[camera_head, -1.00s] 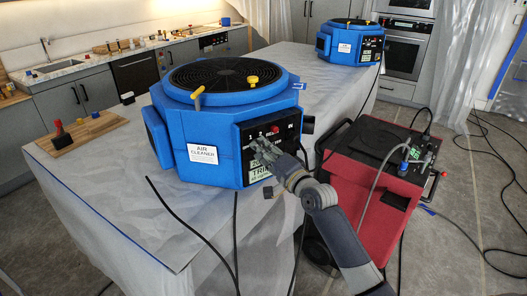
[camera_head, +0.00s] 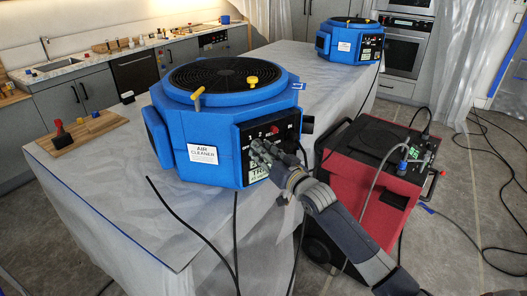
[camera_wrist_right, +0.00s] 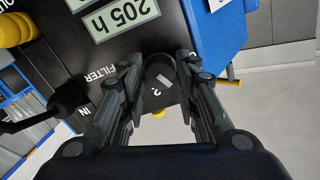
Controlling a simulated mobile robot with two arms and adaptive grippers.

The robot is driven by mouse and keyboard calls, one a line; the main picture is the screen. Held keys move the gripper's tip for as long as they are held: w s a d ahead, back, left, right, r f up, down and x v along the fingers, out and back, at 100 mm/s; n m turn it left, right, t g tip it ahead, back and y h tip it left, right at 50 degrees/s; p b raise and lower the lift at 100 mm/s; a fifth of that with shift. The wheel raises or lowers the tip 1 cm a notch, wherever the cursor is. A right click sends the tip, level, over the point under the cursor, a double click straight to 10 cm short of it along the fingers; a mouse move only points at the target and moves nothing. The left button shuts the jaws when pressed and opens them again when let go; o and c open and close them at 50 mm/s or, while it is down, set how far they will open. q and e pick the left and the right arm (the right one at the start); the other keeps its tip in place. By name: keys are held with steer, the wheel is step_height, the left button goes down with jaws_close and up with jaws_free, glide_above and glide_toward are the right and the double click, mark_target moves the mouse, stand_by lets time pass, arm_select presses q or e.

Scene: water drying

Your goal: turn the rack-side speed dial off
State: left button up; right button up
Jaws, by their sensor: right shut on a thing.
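The near blue air cleaner (camera_head: 209,125) stands on the covered table, its black control panel facing right. My right gripper (camera_head: 259,149) is at this panel, under the markings 1 and 2. In the right wrist view the gripper (camera_wrist_right: 158,80) is shut on a dark round dial (camera_wrist_right: 158,68) with a pale mark, beside the printed 2. The gripper hides the dial in the head view. A second blue air cleaner (camera_head: 350,42) stands at the table's far end, with no gripper near it. My left gripper is not in view.
A red machine (camera_head: 345,168) with hoses and cables stands on the floor right of the table. Black cables hang over the table's front side. A wooden board (camera_head: 82,133) with small objects lies at the table's left. The table's front left is clear.

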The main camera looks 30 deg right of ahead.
steer(key=n, duration=1.2)
steer(key=shift+d+r+n+p, duration=0.1)
steer(key=shift+r+n+p, duration=0.1)
steer(key=shift+n+p, duration=0.15)
stand_by(0.4)
steer(key=o, duration=0.8)
steer(key=shift+o, duration=1.3)
steer(key=shift+f, duration=0.15)
steer(key=s+d, duration=0.1)
steer(key=s, duration=1.1)
